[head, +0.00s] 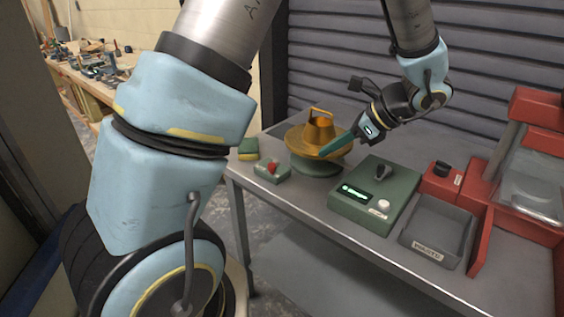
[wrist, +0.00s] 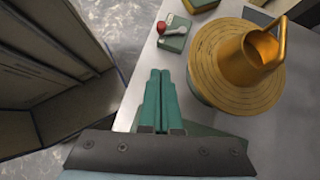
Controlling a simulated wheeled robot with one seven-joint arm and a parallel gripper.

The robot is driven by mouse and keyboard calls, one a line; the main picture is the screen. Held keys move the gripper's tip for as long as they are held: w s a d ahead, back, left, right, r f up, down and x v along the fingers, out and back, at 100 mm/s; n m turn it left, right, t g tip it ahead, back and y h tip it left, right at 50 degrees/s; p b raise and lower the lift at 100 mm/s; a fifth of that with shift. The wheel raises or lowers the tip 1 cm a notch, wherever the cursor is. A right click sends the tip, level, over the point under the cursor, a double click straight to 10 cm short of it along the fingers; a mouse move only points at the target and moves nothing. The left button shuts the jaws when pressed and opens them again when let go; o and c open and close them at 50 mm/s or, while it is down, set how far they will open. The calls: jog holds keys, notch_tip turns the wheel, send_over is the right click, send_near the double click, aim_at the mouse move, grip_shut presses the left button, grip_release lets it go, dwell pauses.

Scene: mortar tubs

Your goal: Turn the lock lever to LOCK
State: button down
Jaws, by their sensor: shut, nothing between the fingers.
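A small green box (head: 271,173) stands near the table's left front edge, with a red-knobbed lever (head: 272,167) on top. The wrist view shows the box (wrist: 172,43) beyond my fingertips, its grey lever (wrist: 176,31) ending in a red ball (wrist: 161,27) toward the left. I cannot read any LOCK marking. My gripper (head: 327,150) has green fingers, closed together and empty; they also show in the wrist view (wrist: 160,73). The fingertips are apart from the lever, beside the brass mortar and disc.
The brass mortar (head: 320,131) on a round disc stands right beside my fingers, on a green base. A yellow-green sponge-like block (head: 248,148) lies behind the box. A green control unit (head: 372,194), a grey tray (head: 437,230) and a red machine (head: 530,215) stand to the right.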

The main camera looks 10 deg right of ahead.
jog(key=p, duration=0.2)
send_near(274, 172)
jog(key=f, duration=0.2)
jog(key=shift+s+d+f, duration=0.25)
jog(key=shift+s+f, duration=0.05)
jog(key=shift+s, duration=0.05)
jog(key=shift+w+a+f+p, duration=0.2)
jog(key=shift+w+a+p, duration=0.4)
jog(key=shift+a, duration=0.3)
jog(key=shift+w+a+f+p, duration=0.2)
jog(key=shift+w+a+p, duration=0.35)
jog(key=shift+a, duration=0.35)
jog(key=shift+b, duration=0.3)
